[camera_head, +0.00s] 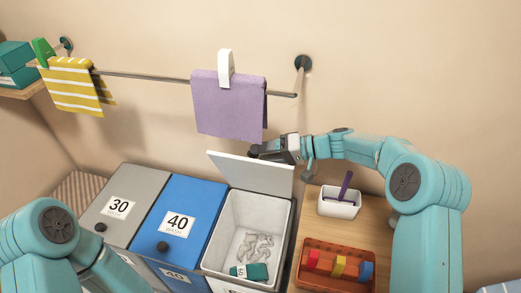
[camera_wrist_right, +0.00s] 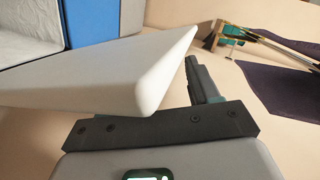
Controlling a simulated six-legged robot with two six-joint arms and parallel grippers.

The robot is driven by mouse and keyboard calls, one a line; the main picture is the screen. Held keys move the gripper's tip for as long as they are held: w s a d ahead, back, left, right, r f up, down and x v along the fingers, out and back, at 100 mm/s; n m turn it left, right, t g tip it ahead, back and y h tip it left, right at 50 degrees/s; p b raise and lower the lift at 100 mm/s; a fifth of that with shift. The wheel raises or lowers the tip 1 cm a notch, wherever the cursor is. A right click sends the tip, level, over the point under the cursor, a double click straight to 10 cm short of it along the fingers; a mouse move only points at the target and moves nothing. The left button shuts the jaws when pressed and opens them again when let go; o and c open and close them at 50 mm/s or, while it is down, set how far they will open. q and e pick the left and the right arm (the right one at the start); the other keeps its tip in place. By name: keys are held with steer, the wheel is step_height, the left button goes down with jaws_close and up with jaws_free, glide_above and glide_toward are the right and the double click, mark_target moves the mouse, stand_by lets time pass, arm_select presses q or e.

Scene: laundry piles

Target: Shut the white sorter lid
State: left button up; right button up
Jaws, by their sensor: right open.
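The white sorter lid (camera_head: 250,172) stands open, tilted up at the back of the white sorter bin (camera_head: 232,212). Grey crumpled items and a teal piece lie inside the bin. My right gripper (camera_head: 262,150) is open at the lid's upper right edge, partly hidden behind it. In the right wrist view the lid (camera_wrist_right: 100,75) reaches close in front of the gripper, with one dark finger (camera_wrist_right: 203,80) beside its edge; I cannot tell whether they touch. My left arm shows at the lower left of the head view, but its gripper is out of view.
A blue bin lid (camera_head: 190,200) marked 40 and a grey one (camera_head: 130,187) marked 30 are closed at left. A purple cloth (camera_head: 230,105) hangs from a rail just above. A white cup (camera_head: 340,207) and an orange crate (camera_head: 312,284) with colored blocks stand at right.

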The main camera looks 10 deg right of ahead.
steer(key=shift+s+a+r, duration=0.1)
steer(key=shift+s+a, duration=0.05)
steer(key=shift+a, duration=0.35)
steer(key=shift+s+a+r, duration=0.1)
steer(key=shift+a, duration=0.35)
steer(key=shift+w+d+f, duration=0.25)
steer(key=shift+w+f, duration=0.15)
steer(key=shift+w, duration=0.05)
steer(key=shift+s+a+r, duration=0.2)
steer(key=shift+s, duration=0.05)
steer(key=c, duration=0.9)
jaws_close()
steer(key=shift+w+d, duration=0.1)
steer(key=shift+f, duration=0.15)
arm_select(q)
step_height(320, 180, down, 35)
steer(key=b, duration=3.5)
steer(key=shift+s+a, duration=0.15)
arm_select(e)
steer(key=s+a+f+n+t, duration=0.1)
steer(key=s+a+f+n, duration=0.1)
steer(key=s+f, duration=0.3)
steer(key=s+a+f+n+t+h, duration=0.1)
steer(key=s+a+f+n, duration=0.2)
steer(key=s, duration=0.6)
step_height(320, 180, down, 3)
steer(key=shift+s+a+r+t, duration=0.1)
steer(key=shift+s+a+t, duration=0.3)
steer(key=shift+a, duration=0.15)
